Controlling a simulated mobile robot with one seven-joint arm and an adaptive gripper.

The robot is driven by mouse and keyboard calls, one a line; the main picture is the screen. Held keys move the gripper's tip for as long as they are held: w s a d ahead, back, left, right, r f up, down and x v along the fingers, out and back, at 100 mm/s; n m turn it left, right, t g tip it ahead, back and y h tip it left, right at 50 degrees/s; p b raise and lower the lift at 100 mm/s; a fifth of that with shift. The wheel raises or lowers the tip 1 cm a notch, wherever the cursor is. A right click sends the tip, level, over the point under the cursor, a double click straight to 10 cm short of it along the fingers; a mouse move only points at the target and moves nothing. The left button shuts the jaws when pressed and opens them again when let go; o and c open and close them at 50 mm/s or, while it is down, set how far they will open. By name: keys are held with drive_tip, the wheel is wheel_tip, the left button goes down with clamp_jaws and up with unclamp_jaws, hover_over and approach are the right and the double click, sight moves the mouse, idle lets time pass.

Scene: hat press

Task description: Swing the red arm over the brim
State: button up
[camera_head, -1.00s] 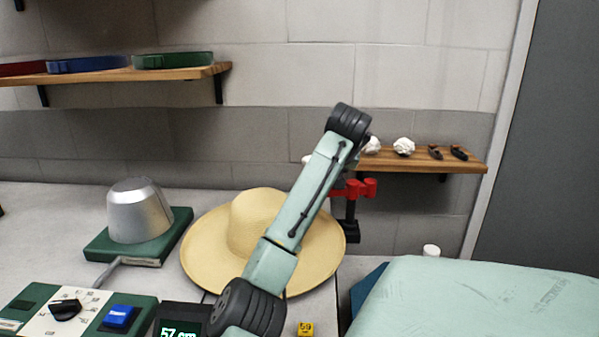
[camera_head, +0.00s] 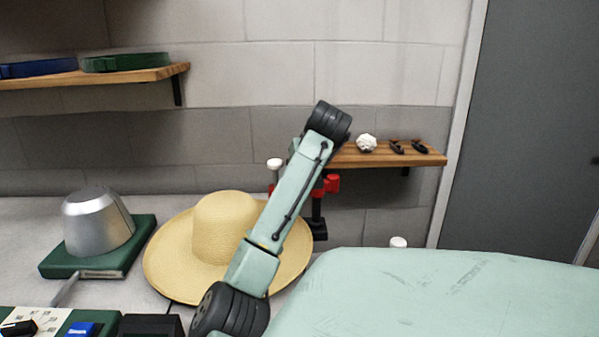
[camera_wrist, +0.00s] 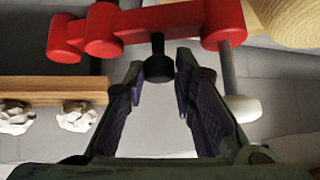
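The straw hat (camera_head: 210,232) lies on the table with its wide brim spread, partly behind my arm. The red arm (camera_head: 331,183) sits on a black post right of the hat, partly hidden by my arm. In the wrist view the red arm (camera_wrist: 150,22) crosses the top, with a white-ended grey rod (camera_wrist: 243,107) and a black knob (camera_wrist: 158,68) hanging from it. The hat (camera_wrist: 287,20) shows at the top right there. My gripper (camera_wrist: 160,75) is open, its fingertips on either side of the knob in the picture; contact cannot be told. The head view hides the fingers.
A silver hat block (camera_head: 97,222) on a green base stands left of the hat. A wooden shelf (camera_head: 385,157) with a crumpled white ball (camera_head: 366,143) and dark small items is on the wall behind. A control panel (camera_head: 80,325) is at the front left.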

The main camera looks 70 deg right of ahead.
drive_tip(key=shift+o, duration=0.5)
drive_tip(key=shift+s+a+r, duration=0.1)
drive_tip(key=v, duration=1.1)
drive_tip(key=shift+a+r, duration=0.2)
drive_tip(key=shift+a, duration=0.05)
drive_tip(key=shift+s, duration=0.2)
